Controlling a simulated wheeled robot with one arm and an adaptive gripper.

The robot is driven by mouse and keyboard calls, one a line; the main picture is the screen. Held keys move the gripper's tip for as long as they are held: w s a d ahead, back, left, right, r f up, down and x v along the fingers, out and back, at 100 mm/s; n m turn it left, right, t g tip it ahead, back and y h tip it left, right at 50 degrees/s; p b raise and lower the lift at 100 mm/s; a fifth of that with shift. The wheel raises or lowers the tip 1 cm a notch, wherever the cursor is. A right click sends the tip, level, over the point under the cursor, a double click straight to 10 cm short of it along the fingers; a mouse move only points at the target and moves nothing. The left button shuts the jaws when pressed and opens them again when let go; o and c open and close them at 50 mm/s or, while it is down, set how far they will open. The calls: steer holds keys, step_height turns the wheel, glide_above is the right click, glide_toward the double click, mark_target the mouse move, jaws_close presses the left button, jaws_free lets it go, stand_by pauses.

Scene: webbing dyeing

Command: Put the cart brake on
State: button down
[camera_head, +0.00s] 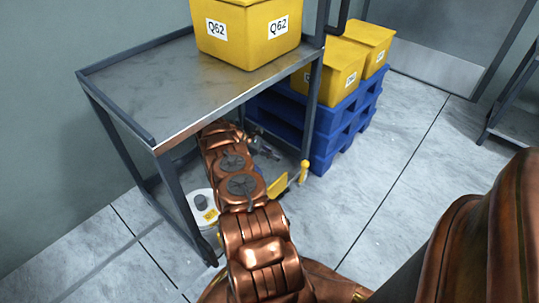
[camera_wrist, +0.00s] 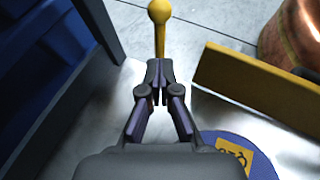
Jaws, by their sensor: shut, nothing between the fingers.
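The cart (camera_head: 185,85) is a grey metal frame with a top deck and a low shelf. A yellow lever with a round knob (camera_head: 304,166), which looks like the brake lever, stands at its right corner post. In the wrist view the same lever (camera_wrist: 160,32) lies straight ahead of my gripper (camera_wrist: 159,70). My gripper's fingertips are together and empty, at the lower end of the visible lever stem. I cannot tell whether they touch it. In the head view my arm reaches under the top deck and mostly hides the gripper.
A yellow bin marked Q62 (camera_head: 248,35) stands on the deck. Blue pallets (camera_head: 333,125) with yellow bins (camera_head: 332,80) are behind the cart. Open floor (camera_head: 395,140) lies to the right.

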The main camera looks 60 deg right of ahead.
mark_target(303, 174)
steer(key=b+x, duration=0.1)
steer(key=x, duration=0.3)
steer(key=shift+s+f, duration=0.1)
steer(key=shift+s, duration=0.05)
steer(key=shift+s+d+r+b, duration=0.15)
steer(key=shift+s+b, duration=0.1)
steer(key=shift+s, duration=0.35)
steer(key=shift+s+d+r+b, duration=0.1)
steer(key=shift+s+d+b, duration=0.15)
steer(key=shift+s, duration=0.4)
steer(key=shift+s+d+r+b, duration=0.1)
steer(key=shift+s+b, duration=0.15)
steer(key=shift+s, duration=0.35)
steer(key=shift+a+r+p, duration=0.1)
steer(key=shift+r+p, duration=0.05)
steer(key=shift+p, duration=0.2)
